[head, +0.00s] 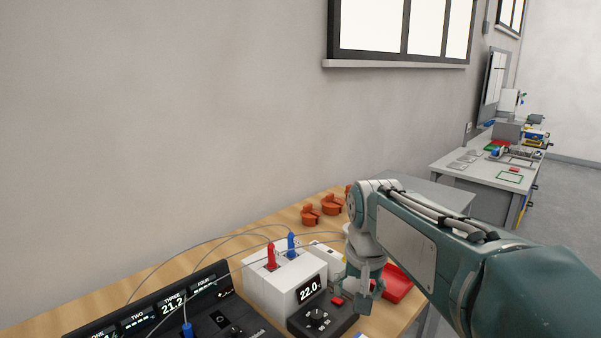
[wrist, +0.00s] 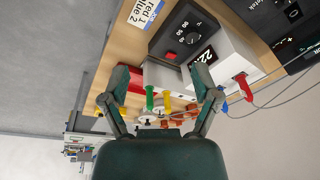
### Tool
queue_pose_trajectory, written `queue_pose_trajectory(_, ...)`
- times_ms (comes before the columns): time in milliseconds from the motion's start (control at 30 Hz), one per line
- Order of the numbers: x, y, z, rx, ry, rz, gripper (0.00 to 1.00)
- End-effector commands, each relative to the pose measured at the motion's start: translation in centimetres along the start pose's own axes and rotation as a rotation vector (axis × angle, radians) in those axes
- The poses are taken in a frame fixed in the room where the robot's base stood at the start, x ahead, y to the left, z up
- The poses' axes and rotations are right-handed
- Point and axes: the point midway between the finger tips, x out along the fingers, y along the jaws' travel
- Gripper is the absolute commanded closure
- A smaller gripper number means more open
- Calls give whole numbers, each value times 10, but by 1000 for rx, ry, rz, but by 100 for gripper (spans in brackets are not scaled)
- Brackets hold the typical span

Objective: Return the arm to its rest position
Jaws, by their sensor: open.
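My arm reaches in from the lower right of the head view and bends down at the wrist. My gripper (head: 360,288) hangs over the wooden bench (head: 215,248), just right of a white box (head: 290,280) with a "22.0" display. In the wrist view my gripper (wrist: 161,84) has its two fingers spread wide apart, with nothing held between them. A green piece (wrist: 150,98) and a yellow piece (wrist: 167,102) show beyond the fingers. The gripper's height above the bench is hard to tell.
A black knob unit (head: 322,322) with a red button stands in front of the box. Red and blue plugs with cables sit in the box. A black display panel (head: 170,305), a red tray (head: 398,284) and orange parts (head: 311,214) are nearby. The wall is behind.

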Motion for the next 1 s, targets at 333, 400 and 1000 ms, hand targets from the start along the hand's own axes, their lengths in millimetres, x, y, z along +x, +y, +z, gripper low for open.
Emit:
queue_pose_trajectory(333, -19, 39, 71, -62, 115, -14, 21)
queue_pose_trajectory(400, -19, 46, 85, -75, 137, -15, 21)
queue_pose_trajectory(1000, 4, 84, 180, -167, 293, 0, 21)
